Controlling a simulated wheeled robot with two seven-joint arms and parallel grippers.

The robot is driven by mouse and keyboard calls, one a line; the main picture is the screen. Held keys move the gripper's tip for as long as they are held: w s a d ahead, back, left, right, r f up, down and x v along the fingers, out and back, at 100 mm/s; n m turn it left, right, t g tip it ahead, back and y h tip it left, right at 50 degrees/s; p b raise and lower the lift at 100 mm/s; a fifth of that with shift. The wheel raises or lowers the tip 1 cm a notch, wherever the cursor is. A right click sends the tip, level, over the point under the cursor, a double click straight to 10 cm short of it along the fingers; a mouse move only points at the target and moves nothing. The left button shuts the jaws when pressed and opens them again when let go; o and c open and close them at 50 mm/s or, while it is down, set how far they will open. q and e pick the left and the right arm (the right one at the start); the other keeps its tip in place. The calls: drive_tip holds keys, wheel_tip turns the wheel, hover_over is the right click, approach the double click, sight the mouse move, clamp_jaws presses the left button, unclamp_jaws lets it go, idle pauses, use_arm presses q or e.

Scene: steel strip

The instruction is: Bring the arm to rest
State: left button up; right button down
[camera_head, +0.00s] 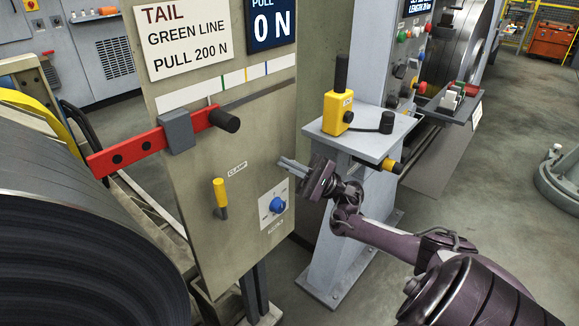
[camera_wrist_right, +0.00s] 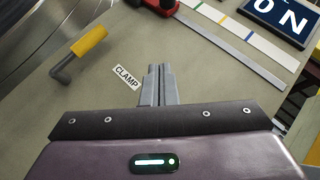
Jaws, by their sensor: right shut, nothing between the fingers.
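My right arm reaches in from the lower right in the head view. Its right gripper (camera_head: 284,163) is shut and empty, in front of the beige panel (camera_head: 190,240), to the right of the CLAMP label and above the blue knob (camera_head: 278,205). In the right wrist view the closed fingers (camera_wrist_right: 157,70) point at the panel beside the CLAMP label (camera_wrist_right: 126,77). The yellow-handled clamp lever (camera_head: 220,195) is left of the gripper, apart from it; it also shows in the right wrist view (camera_wrist_right: 88,42). My left gripper is not in view.
A red bar (camera_head: 130,152) with a grey block and black knob crosses the panel. A steel coil (camera_head: 60,220) is at left. A grey pedestal (camera_head: 345,220) carries a yellow joystick box (camera_head: 337,115) close to my right arm. The panel display (camera_head: 270,22) reads 0 N. Floor is open at right.

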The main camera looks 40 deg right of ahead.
idle(0.3)
